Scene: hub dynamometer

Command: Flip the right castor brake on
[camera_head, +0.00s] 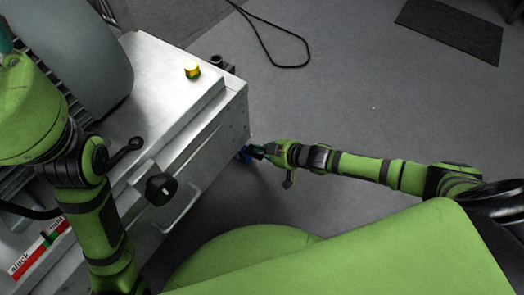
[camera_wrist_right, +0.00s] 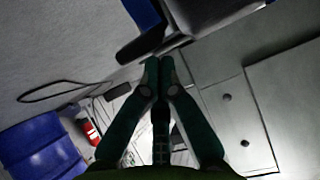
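The dynamometer cabinet (camera_head: 185,110) is a pale metal box at the left of the head view. A blue castor part (camera_head: 245,156) shows at its lower right corner. My right gripper (camera_head: 257,152) is right beside that corner, partly hidden. In the right wrist view the dark green fingertips of my right gripper (camera_wrist_right: 159,62) are together, with nothing seen between them. Just beyond the tips are a dark pedal-like part (camera_wrist_right: 138,46), seemingly the brake, and a blue part (camera_wrist_right: 143,12). I cannot tell whether the tips touch it. My left gripper is not in view.
A yellow button (camera_head: 192,71), a black knob (camera_head: 161,188) and a red-white label strip (camera_head: 38,255) are on the machine. A black cable (camera_head: 275,50) and a dark mat (camera_head: 452,28) lie on the floor. A blue drum (camera_wrist_right: 40,148) shows in the wrist view.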

